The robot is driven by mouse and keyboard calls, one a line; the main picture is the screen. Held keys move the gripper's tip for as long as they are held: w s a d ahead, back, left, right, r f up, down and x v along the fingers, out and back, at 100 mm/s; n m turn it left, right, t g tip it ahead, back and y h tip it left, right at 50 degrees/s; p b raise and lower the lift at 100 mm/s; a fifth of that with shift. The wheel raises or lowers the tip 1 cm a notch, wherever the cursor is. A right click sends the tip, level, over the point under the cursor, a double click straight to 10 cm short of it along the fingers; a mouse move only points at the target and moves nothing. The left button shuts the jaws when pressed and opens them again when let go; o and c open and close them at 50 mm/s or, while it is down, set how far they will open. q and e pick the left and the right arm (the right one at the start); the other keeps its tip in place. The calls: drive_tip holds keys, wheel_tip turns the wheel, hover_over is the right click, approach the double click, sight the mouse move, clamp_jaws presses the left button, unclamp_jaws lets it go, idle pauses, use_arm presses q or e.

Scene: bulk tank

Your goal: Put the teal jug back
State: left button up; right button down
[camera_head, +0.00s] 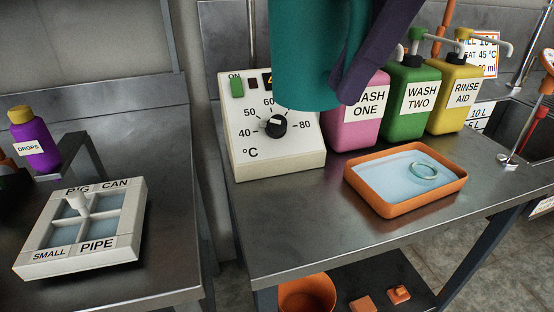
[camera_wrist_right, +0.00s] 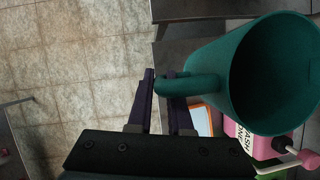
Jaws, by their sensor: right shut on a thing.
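The teal jug (camera_head: 305,55) hangs in the air at the top of the head view, in front of the dial box and cut off by the upper edge. My right gripper (camera_head: 345,88) shows as dark purple fingers at the jug's right side. In the right wrist view the jug (camera_wrist_right: 270,75) has its open mouth towards the camera, and its inside looks empty. There my right gripper (camera_wrist_right: 158,82) is shut on the jug's handle (camera_wrist_right: 185,84). My left gripper is not in view.
Below the jug stand a dial box (camera_head: 280,155), pink (camera_head: 355,135), green (camera_head: 412,115) and yellow (camera_head: 455,105) pump bottles, and an orange tray (camera_head: 405,208) holding liquid and a ring. A sectioned box (camera_head: 85,252) and purple bottle (camera_head: 38,150) are left. The metal bench's front (camera_head: 290,220) is clear.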

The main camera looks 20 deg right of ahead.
wheel_tip(320, 180, down, 20)
idle(0.4)
drive_tip(key=shift+f, duration=0.1)
